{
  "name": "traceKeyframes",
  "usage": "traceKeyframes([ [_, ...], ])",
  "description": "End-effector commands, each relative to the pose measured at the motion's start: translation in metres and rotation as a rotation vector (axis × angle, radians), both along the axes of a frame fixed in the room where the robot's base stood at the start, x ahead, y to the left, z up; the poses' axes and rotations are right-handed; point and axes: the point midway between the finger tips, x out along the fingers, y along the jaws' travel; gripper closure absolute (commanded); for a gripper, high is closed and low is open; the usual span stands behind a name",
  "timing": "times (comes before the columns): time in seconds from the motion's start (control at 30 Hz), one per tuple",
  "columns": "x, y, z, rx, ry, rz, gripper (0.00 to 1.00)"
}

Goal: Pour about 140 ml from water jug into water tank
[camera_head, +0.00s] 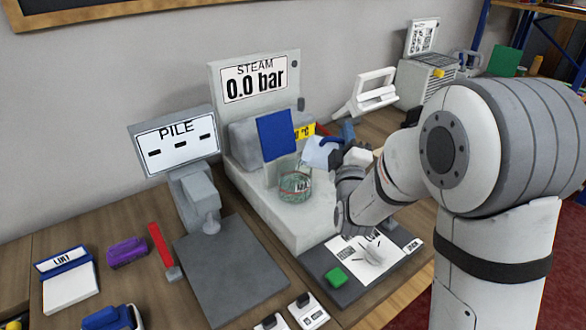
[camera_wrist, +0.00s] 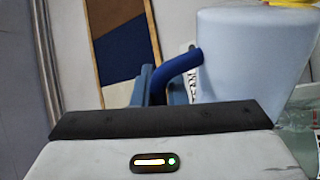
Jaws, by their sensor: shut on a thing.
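The water jug (camera_head: 318,152) is pale and translucent with a blue handle. In the wrist view the jug (camera_wrist: 255,65) fills the upper right. My gripper (camera_head: 338,146) is shut on its blue handle (camera_wrist: 180,72). In the head view the jug appears tilted to the left, above and beside the clear water tank (camera_head: 295,188). The tank stands at the front of the grey steam machine and has a greenish tint low down. A tank edge seems to show at the wrist view's right. I cannot tell whether water is flowing or how full either vessel is.
The steam machine's sign (camera_head: 254,83) reads 0.0 bar. A blue panel (camera_head: 276,136) stands behind the tank. A display marked PILE (camera_head: 177,142) stands left, with a dark plate (camera_head: 230,270) before it.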

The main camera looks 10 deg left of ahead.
Motion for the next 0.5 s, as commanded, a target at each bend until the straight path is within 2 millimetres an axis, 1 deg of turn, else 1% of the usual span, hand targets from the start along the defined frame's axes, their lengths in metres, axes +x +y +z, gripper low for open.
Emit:
traceKeyframes([
  [0.03,0.001,-0.004,-0.005,0.042,0.009,-0.002,1.0],
  [0.13,0.004,-0.012,-0.006,0.142,0.041,0.0,1.0],
  [0.2,0.005,-0.014,-0.012,0.182,0.057,0.001,1.0],
  [0.37,0.006,-0.015,-0.01,0.216,0.07,0.002,1.0],
  [0.5,0.008,-0.017,-0.018,0.255,0.084,0.003,1.0],
])
